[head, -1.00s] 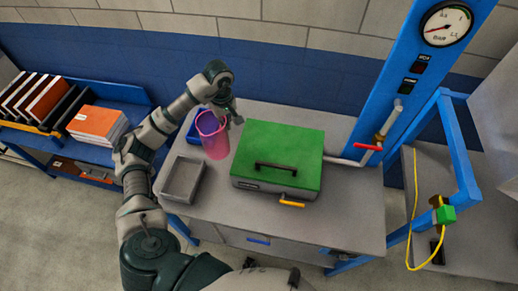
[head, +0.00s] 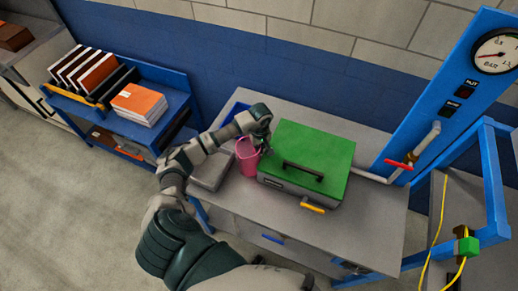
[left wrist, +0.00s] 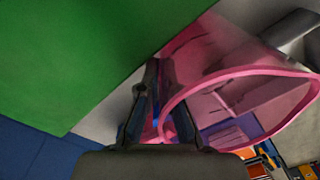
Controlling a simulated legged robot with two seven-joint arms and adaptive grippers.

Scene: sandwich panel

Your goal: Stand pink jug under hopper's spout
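The pink jug (head: 247,158), see-through and open-topped, is at the left side of the green-lidded box in the head view. Its rim (left wrist: 240,72) fills the right of the left wrist view. My left gripper (head: 262,140) is at the jug's right side, between it and the box. In the left wrist view its fingers (left wrist: 152,80) come close together beside the rim and look shut on the jug's handle side; the exact contact is hidden. Whether the jug touches the table cannot be told. My right gripper is out of view. No hopper can be made out clearly.
The green-lidded box (head: 310,160) stands right of the jug on the grey table (head: 245,212). A grey tray (head: 213,170) is left, partly behind my arm; a blue bin (head: 237,108) is behind. A pipe with a red-handled valve (head: 398,164) is at the right by a blue post (head: 440,105).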

